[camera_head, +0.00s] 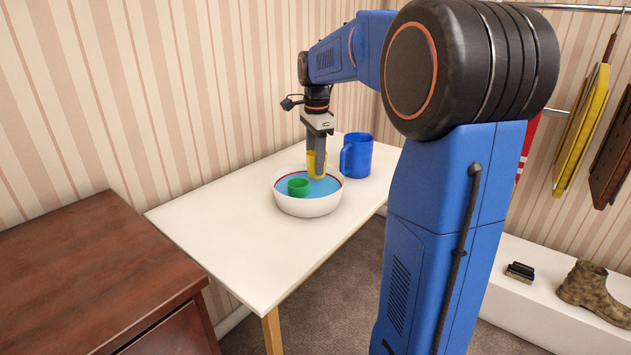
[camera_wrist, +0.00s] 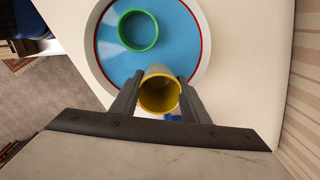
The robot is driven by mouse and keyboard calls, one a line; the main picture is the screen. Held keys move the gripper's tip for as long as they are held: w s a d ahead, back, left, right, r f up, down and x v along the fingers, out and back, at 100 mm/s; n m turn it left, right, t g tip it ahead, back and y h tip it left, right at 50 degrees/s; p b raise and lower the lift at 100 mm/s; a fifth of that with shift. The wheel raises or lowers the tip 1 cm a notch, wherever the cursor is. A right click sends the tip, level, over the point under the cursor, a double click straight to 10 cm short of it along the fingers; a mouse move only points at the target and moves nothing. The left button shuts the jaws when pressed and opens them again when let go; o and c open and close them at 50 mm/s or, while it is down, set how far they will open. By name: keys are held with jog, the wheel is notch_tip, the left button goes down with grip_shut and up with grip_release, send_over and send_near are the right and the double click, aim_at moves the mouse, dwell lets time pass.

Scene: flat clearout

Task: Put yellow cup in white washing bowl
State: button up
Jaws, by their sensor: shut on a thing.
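The yellow cup (camera_head: 311,165) is between the fingers of my gripper (camera_head: 318,168), over the right back part of the white washing bowl. In the wrist view my gripper (camera_wrist: 160,98) is shut on the yellow cup (camera_wrist: 160,92), with a finger on each side of it. The white washing bowl (camera_head: 308,207) has a blue inside and a red line near the rim; it also shows in the wrist view (camera_wrist: 88,62). A green cup (camera_head: 298,187) stands inside the bowl at the left, apart from the yellow cup. I cannot tell whether the yellow cup touches the bowl's floor.
A blue mug (camera_head: 357,157) stands on the white table (camera_head: 220,222) just behind and right of the bowl. A dark wooden cabinet (camera_head: 90,250) is at the left front. The table's left part is clear. A boot (camera_head: 590,290) and a brush (camera_head: 520,271) lie on a low white bench at the right.

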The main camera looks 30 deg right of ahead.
aim_at(315, 178)
jog(key=shift+f, duration=2.9)
jog(key=o, duration=1.1)
jog(key=shift+f, duration=0.1)
notch_tip(315, 178, up, 12)
jog(key=shift+s+a, duration=0.15)
jog(key=shift+s, duration=0.25)
